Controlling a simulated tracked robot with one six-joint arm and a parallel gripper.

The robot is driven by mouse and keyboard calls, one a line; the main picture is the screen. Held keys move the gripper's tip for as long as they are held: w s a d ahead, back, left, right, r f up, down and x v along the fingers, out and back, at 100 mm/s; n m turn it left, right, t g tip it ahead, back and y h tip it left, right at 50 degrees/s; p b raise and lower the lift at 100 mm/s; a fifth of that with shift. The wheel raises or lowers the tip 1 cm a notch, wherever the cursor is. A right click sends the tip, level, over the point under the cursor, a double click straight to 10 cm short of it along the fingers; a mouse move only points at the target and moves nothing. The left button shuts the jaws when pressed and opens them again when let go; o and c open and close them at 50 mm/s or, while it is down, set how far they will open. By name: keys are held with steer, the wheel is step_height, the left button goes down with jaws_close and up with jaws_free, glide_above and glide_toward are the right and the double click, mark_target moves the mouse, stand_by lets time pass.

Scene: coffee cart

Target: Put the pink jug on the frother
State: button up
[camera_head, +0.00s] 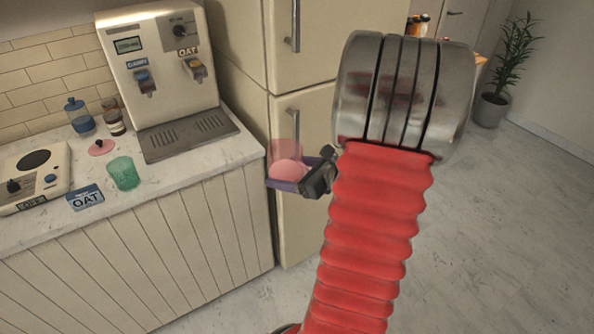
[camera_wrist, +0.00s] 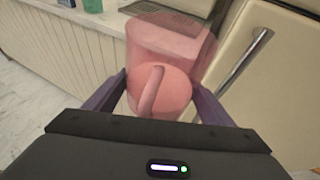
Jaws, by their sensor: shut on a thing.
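The pink jug (camera_head: 285,153) is see-through with a paler pink filling low inside. My gripper (camera_head: 296,184) is shut around its lower part and holds it in the air off the counter's right end, in front of the cream cabinet. In the wrist view the jug (camera_wrist: 172,42) sits between the two purple fingers (camera_wrist: 160,104), its handle towards me. A white appliance with a round black plate and a black knob, seemingly the frother (camera_head: 52,182), stands at the counter's far left, partly cut off by the picture's edge. Its plate looks empty.
On the counter (camera_head: 220,160) stand a two-tap dispenser (camera_head: 160,60) with a drip tray, a green glass (camera_head: 124,173), an OAT card (camera_head: 86,197), a pink lid-like disc (camera_head: 101,147), a blue jar (camera_head: 79,115) and dark jars (camera_head: 114,120). Open floor lies right.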

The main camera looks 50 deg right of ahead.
steer(key=w+a+f+n+y, duration=0.1)
steer(key=w+a, duration=0.1)
steer(key=w+a+f+n+y, duration=0.1)
steer(key=w+a+f, duration=0.1)
steer(key=a, duration=0.1)
steer(key=w+a+f+n+g+y, duration=0.1)
steer(key=w+a+f+y, duration=0.1)
steer(key=w+a, duration=0.1)
steer(key=shift+a+f+n, duration=0.15)
steer(key=shift+a+n, duration=0.05)
steer(key=shift+n, duration=0.1)
steer(key=shift+c, duration=0.2)
steer(key=w+a+f+n+g+y, duration=0.1)
steer(key=a+f, duration=0.3)
steer(key=a, duration=0.4)
steer(key=w+a+f+n+g+y, duration=0.2)
steer(key=a+f+n+y, duration=0.1)
steer(key=a, duration=0.5)
steer(key=w+a+f+n+g+y, duration=0.1)
steer(key=w+a+f+n+y, duration=0.1)
steer(key=a+f, duration=0.3)
steer(key=a, duration=0.4)
steer(key=shift+f, duration=0.35)
steer(key=shift+s, duration=0.1)
